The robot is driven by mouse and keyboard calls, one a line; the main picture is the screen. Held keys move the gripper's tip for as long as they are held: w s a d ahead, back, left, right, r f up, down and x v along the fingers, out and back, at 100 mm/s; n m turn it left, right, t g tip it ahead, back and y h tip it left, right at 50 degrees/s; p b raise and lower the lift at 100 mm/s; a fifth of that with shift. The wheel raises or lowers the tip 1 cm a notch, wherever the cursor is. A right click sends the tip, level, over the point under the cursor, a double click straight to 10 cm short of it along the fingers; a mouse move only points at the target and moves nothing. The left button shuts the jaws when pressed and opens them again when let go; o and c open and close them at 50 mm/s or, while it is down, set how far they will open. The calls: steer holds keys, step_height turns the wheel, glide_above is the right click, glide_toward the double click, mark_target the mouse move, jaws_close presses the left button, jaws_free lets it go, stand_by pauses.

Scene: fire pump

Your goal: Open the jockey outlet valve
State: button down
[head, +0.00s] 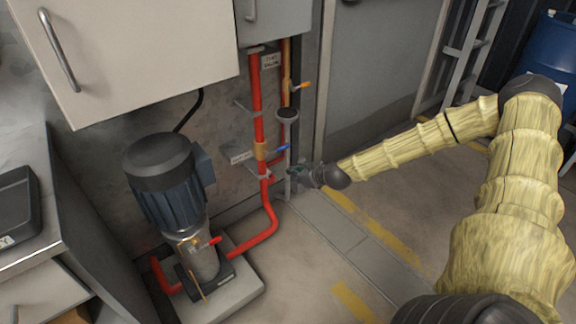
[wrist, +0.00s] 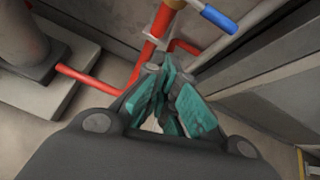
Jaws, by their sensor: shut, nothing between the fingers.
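In the head view a valve with a brass body (head: 262,151) sits on the vertical red pipe above the pump. Its blue lever (head: 282,148) sticks out to the right, across the pipe. The lever also shows at the top of the wrist view (wrist: 216,18). A tag (head: 241,157) hangs left of this valve, too small to read. My gripper (head: 295,172) is shut and empty, just below and right of the lever, apart from it. In the wrist view its teal finger pads (wrist: 165,95) are together and hide part of the red pipe behind.
The blue pump motor (head: 165,185) stands on a plinth at left, with a red-handled valve (head: 208,243) low on it. An orange lever (head: 300,86) is higher on the adjacent pipe. A white cabinet (head: 140,50) overhangs the left.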

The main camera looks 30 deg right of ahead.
mark_target(278, 149)
steer(key=d+m, duration=0.1)
steer(key=d, duration=0.2)
steer(key=d+m+b, duration=0.1)
steer(key=shift+w+d+r+m+t+h, duration=0.1)
steer(key=shift+w+d+m+t+h, duration=0.2)
steer(key=shift+w+d+t, duration=0.1)
steer(key=d+b+x, duration=0.1)
steer(key=b+x, duration=0.3)
steer(key=x, duration=0.6)
steer(key=shift+w+a+r+p, duration=0.1)
steer(key=shift+w+a+r, duration=0.1)
steer(key=shift+r, duration=0.45)
steer(key=shift+w+a+r+p, duration=0.1)
steer(key=shift+a+r, duration=0.1)
steer(key=shift+r, duration=0.4)
steer(key=shift+w+a+r+p, duration=0.1)
steer(key=shift+a+r, duration=0.1)
steer(key=shift+r, duration=0.45)
steer(key=shift+a+r, duration=0.1)
